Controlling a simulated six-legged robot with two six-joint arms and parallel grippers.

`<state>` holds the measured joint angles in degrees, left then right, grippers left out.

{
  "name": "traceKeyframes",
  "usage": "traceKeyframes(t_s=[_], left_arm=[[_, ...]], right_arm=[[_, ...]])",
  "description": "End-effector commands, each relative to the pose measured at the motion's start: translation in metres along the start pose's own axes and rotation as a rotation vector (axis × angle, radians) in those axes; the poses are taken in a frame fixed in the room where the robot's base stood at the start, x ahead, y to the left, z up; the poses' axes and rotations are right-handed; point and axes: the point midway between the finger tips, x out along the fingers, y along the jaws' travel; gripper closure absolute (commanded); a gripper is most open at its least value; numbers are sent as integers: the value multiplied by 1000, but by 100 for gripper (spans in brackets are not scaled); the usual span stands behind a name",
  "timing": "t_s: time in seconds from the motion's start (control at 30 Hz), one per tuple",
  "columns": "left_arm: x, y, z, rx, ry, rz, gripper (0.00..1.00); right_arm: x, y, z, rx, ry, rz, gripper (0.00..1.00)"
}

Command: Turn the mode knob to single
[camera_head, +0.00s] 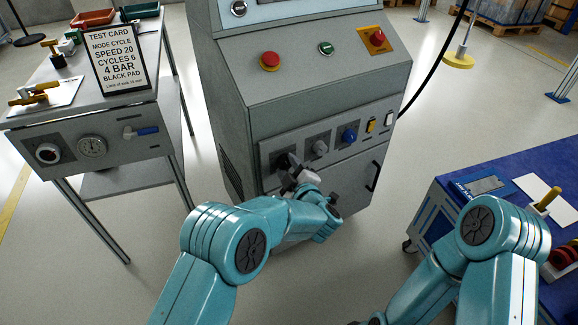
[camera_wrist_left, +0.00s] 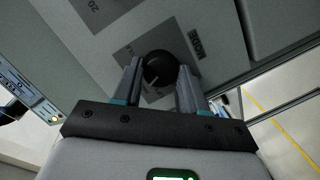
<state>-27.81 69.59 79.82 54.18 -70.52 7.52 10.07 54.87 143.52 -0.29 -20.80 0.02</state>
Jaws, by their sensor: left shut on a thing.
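The mode knob (camera_wrist_left: 158,66) is a round black knob on a dark square plate, with the word MODE beside it in the left wrist view. My left gripper (camera_wrist_left: 157,82) is shut on it, one finger on each side. In the head view my left gripper (camera_head: 296,172) reaches the leftmost knob of the cabinet's lower front panel and mostly hides it. The knob's pointer and the position it is set to cannot be made out. My right arm shows at the lower right, but its gripper is out of view.
The grey cabinet (camera_head: 300,90) also carries a grey knob (camera_head: 320,147), a blue knob (camera_head: 349,135) and red buttons (camera_head: 270,61). A test card (camera_head: 118,58) reading "MODE CYCLE" stands on the left table. A blue bench (camera_head: 450,185) stands at the right.

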Motion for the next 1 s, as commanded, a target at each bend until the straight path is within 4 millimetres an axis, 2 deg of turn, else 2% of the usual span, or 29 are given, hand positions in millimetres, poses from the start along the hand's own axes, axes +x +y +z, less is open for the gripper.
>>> traceKeyframes(t_s=[0.3, 0.33, 0.4, 1.0], left_arm=[[1, 1, -3, -3, 6, 2, 89], [1, 1, -3, -3, 6, 2, 52], [1, 1, -2, -3, 6, 2, 33], [2, 0, -3, -1, 1, 1, 33]], right_arm=[[0, 0, 0, 0, 0, 0, 100], [0, 0, 0, 0, 0, 0, 100], [0, 0, 0, 0, 0, 0, 100], [1, 0, 0, 0, 0, 0, 100]])
